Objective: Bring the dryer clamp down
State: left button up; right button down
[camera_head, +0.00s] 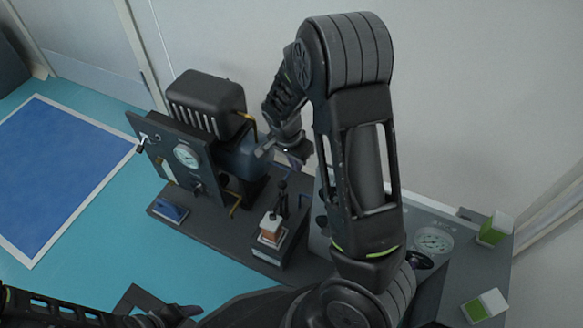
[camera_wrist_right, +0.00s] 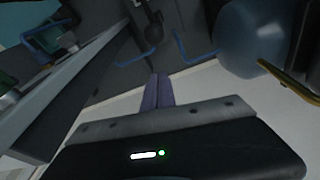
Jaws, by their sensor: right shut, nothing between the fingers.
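A dark upright lever with a knobbed top (camera_head: 281,194), which may be the dryer clamp, stands beside an orange and white block (camera_head: 270,228) on the dark base plate. In the right wrist view a dark round-ended handle (camera_wrist_right: 154,28) shows beyond the fingertips. My right gripper (camera_head: 299,163) is above and slightly right of the lever, apart from it. Its purple fingers (camera_wrist_right: 158,90) are together with nothing between them. My right arm hides what lies behind it. Part of my left arm shows at the bottom left, with its gripper (camera_head: 178,312) low and unclear.
A dark panel with a round gauge (camera_head: 187,156) stands left, with a black ribbed motor housing (camera_head: 206,102) behind it. Another gauge (camera_head: 433,241) and green-white blocks (camera_head: 494,228) are at the right. A wall closes the back. The blue mat (camera_head: 55,165) is clear.

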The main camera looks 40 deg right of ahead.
pick_arm(q)
jog(key=r+p, duration=0.1)
jog(key=r, duration=0.1)
jog(key=s+r+p, duration=0.1)
jog(key=r+p, duration=0.1)
jog(key=shift+d+r, duration=0.1)
jog(key=shift+d, duration=0.05)
pick_arm(e)
jog(key=s+a+r, duration=0.1)
jog(key=a+r, duration=0.3)
jog(key=r, duration=0.4)
jog(key=shift+s+a, duration=0.25)
jog(key=shift+s, duration=0.1)
jog(key=shift+r, duration=0.1)
